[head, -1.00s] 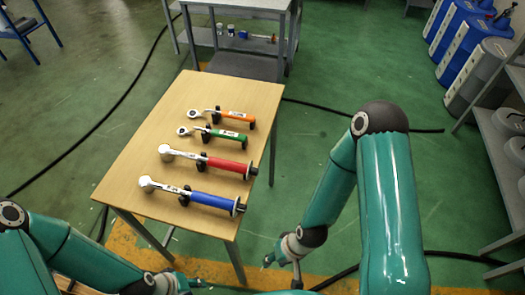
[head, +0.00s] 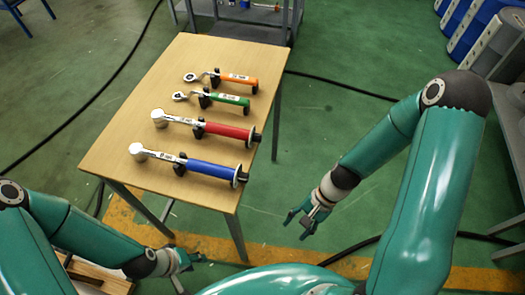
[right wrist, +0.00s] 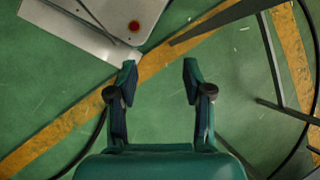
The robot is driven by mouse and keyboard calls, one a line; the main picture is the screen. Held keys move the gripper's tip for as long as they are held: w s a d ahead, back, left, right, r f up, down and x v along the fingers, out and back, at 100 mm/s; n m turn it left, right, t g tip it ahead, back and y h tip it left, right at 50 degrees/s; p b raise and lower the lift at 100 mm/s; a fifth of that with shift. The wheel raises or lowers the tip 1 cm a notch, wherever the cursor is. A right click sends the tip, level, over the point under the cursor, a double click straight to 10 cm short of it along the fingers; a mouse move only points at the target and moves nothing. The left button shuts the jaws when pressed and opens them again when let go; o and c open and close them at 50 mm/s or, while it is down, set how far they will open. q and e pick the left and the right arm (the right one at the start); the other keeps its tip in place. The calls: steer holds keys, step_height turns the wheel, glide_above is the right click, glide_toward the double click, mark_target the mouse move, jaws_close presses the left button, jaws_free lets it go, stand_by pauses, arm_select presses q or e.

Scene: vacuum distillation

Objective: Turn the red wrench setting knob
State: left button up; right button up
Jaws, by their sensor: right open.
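The red wrench (head: 227,131) lies on the wooden table, third from the back, raised on black holders, its silver head to the left. Its setting knob (head: 256,137) is the dark end piece at the right, near the table's right edge. My right gripper (head: 299,225) is open and empty, off the table to the lower right of the knob and apart from it. In the right wrist view my right gripper (right wrist: 158,75) shows two spread fingers over the floor. My left gripper (head: 190,264) is low in front of the table; its finger opening is unclear.
A blue wrench (head: 210,169) lies in front of the red one; green (head: 230,99) and orange (head: 240,79) wrenches lie behind it. The wooden table (head: 120,165) has bare room at its left. A metal shelf table (head: 245,14) stands behind. Floor right of the table is open.

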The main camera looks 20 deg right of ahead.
steer(key=w+d+r+m+t+y+b, duration=0.25)
steer(key=w+m+y+b, duration=0.2)
steer(key=m, duration=0.25)
steer(key=m+t+y+b, duration=0.5)
steer(key=m+t+b, duration=0.2)
steer(key=t+b, duration=0.15)
glide_toward(257, 138)
arm_select(q)
step_height(257, 138, down, 17)
steer(key=b, duration=0.1)
arm_select(e)
steer(key=f+x, duration=0.1)
steer(key=x, duration=0.7)
steer(key=shift+w+t, duration=0.3)
steer(key=shift+d+f+h, duration=0.1)
steer(key=shift+d+h, duration=0.1)
steer(key=shift+h, duration=0.05)
